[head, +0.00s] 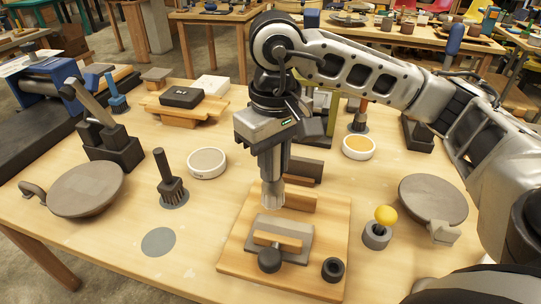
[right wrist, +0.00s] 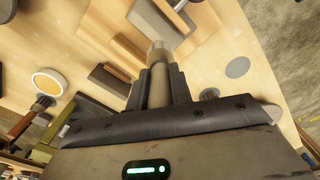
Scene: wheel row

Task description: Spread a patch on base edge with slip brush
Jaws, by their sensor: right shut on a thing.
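My right gripper (head: 271,160) is shut on the slip brush (head: 272,193), which points down with its pale grey tip lowest. The brush handle (right wrist: 158,85) shows between the fingers in the right wrist view. The tip is over the back left part of a wooden board (head: 236,251), beside a low wooden strip (head: 300,199). I cannot tell whether the tip touches anything. On the board lie a grey block (head: 292,232) with a dark knob and a dark ring-shaped cup (head: 333,269). I cannot make out which part is the base edge, nor any patch. My left gripper is not in view.
A dark brush (head: 170,185) stands upright left of the board. An empty grey disc (head: 158,241) lies in front of it. Round grey plates (head: 87,190) (head: 433,198) flank the work area. A yellow-knobbed tool (head: 385,216) stands right of the board. White-rimmed dishes (head: 207,161) (head: 358,147) lie behind.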

